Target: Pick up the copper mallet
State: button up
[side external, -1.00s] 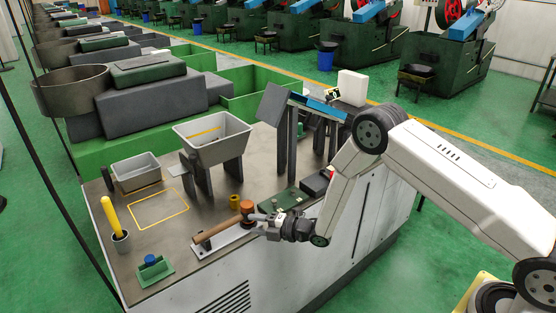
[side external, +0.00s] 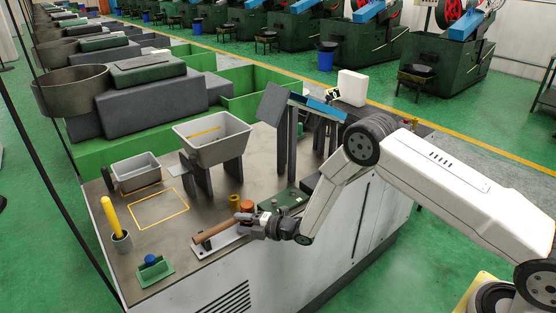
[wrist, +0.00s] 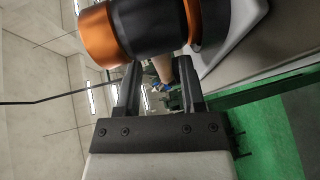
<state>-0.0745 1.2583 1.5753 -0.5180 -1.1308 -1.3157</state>
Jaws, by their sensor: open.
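The copper mallet lies on a light plate at the front edge of the bench, its wooden handle (side external: 216,232) pointing left and its copper head (side external: 247,205) partly hidden behind my gripper (side external: 241,217). In the wrist view, the mallet head (wrist: 150,24) is close, with a black middle and copper ends. Part of the wooden handle shows between the fingertips of my gripper (wrist: 157,65). The jaws are open, one on each side of the handle in this view. I cannot tell whether either finger touches it.
A green block with a blue knob (side external: 152,265) and a cup holding a yellow handle (side external: 121,242) stand at the left. A grey hopper (side external: 212,140) and dark posts rise behind. The yellow-outlined square (side external: 158,209) is empty.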

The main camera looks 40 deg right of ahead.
aim_at(236, 222)
jog(key=shift+x, duration=1.85)
jog(key=shift+c, duration=0.2)
jog(key=shift+r, duration=0.1)
grip_shut()
